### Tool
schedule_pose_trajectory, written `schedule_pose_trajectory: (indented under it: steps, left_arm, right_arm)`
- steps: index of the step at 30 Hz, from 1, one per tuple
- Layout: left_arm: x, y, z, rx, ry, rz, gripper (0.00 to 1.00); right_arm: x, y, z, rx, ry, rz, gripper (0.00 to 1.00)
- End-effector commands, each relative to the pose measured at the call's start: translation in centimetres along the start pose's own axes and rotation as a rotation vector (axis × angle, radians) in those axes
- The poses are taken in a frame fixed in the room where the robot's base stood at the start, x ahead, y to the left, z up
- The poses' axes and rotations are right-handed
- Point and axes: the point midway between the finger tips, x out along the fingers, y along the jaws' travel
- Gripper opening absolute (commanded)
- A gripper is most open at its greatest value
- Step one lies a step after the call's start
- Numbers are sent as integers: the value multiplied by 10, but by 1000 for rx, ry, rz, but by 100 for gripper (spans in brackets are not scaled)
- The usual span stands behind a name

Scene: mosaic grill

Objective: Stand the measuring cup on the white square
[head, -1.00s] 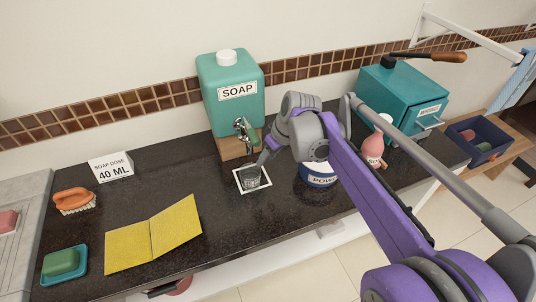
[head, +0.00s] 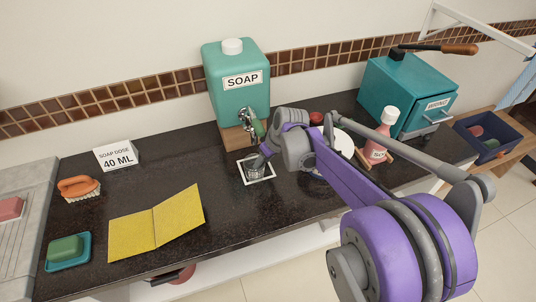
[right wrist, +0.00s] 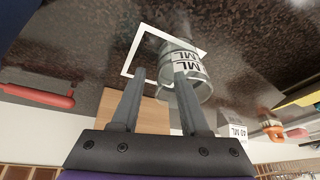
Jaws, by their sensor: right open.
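The clear measuring cup (head: 255,171) with a white ML label stands upright within the white square outline (head: 271,178) on the dark counter, below the soap dispenser's tap. In the right wrist view the cup (right wrist: 186,63) shows at the upper middle, over the right part of the white outline (right wrist: 136,58). My right gripper (head: 263,153) is open just above and beside the cup. In the wrist view one finger of the gripper (right wrist: 157,98) overlaps the cup's rim and the other is clear of it; whether the overlapping finger touches cannot be told. My left gripper is not in view.
The teal soap dispenser (head: 236,98) stands behind the square. A pink bottle (head: 379,140) and a teal box (head: 405,95) stand to the right, past my arm. A yellow cloth (head: 158,226), a 40 ML sign (head: 116,156) and a brush (head: 79,187) lie to the left.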

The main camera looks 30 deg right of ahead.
Motion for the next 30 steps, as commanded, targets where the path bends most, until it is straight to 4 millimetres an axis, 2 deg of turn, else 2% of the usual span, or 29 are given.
schedule_pose_trajectory:
  steps: [5,14,15,17,22,30]
  left_arm:
    - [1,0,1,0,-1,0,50]
    - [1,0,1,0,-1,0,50]
    - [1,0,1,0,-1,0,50]
    - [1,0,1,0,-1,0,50]
    - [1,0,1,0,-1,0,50]
    - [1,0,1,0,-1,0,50]
  right_arm:
    - [14,0,0,0,0,-1,45]
    - [15,0,0,0,0,0,45]
    - [15,0,0,0,0,0,43]
    - [15,0,0,0,0,0,32]
    - [15,0,0,0,0,0,2]
    - [15,0,0,0,0,0,0]
